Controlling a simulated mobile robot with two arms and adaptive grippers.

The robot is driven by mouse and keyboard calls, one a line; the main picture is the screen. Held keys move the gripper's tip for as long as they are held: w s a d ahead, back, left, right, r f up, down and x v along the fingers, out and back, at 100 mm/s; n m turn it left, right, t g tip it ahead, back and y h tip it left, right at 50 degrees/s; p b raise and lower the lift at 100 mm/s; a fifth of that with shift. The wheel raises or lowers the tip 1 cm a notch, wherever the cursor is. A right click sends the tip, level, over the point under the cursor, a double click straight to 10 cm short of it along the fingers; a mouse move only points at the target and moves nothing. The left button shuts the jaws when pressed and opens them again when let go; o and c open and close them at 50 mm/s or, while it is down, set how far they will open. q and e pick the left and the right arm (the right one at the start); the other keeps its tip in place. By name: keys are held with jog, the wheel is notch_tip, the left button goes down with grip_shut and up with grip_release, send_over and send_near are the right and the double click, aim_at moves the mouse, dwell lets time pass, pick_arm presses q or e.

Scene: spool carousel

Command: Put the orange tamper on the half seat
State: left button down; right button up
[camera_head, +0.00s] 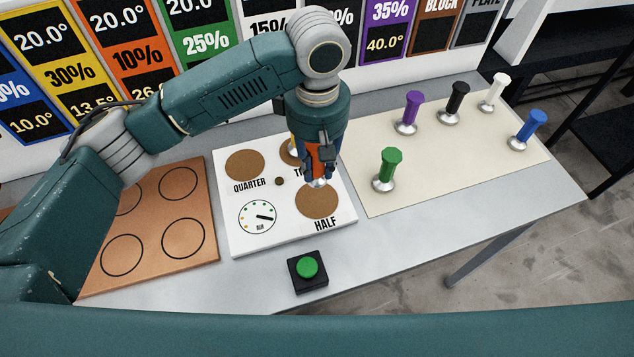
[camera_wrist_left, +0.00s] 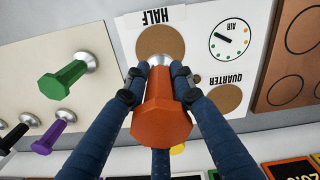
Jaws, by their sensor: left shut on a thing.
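The orange tamper (camera_head: 317,172) is upright in my left gripper (camera_head: 320,160), with its silver base low over the half seat. The half seat (camera_head: 318,203) is a round brown cork disc above the word HALF on the white board. In the left wrist view the fingers of my left gripper (camera_wrist_left: 158,85) close around the orange handle (camera_wrist_left: 161,122), and the half seat (camera_wrist_left: 160,41) shows just beyond the base. I cannot tell whether the base touches the disc. My right gripper is not in view.
The white board (camera_head: 285,240) also bears a quarter seat (camera_head: 245,165), another seat partly hidden by my gripper, and a dial. A yellow tamper (camera_head: 292,145) stands behind my gripper. The green tamper (camera_head: 387,168) stands close right on a cream mat (camera_head: 440,180). A green button (camera_head: 307,267) sits in front.

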aim_at(316, 177)
pick_arm(q)
notch_tip(316, 177, down, 4)
jog(key=shift+a+f, duration=0.1)
notch_tip(316, 177, down, 3)
jog(key=shift+r+p, duration=0.2)
jog(key=shift+p, duration=0.3)
jog(key=shift+f, duration=0.5)
jog(key=c, duration=1.5)
grip_release()
jog(key=shift+f, duration=0.15)
jog(key=shift+o, duration=0.2)
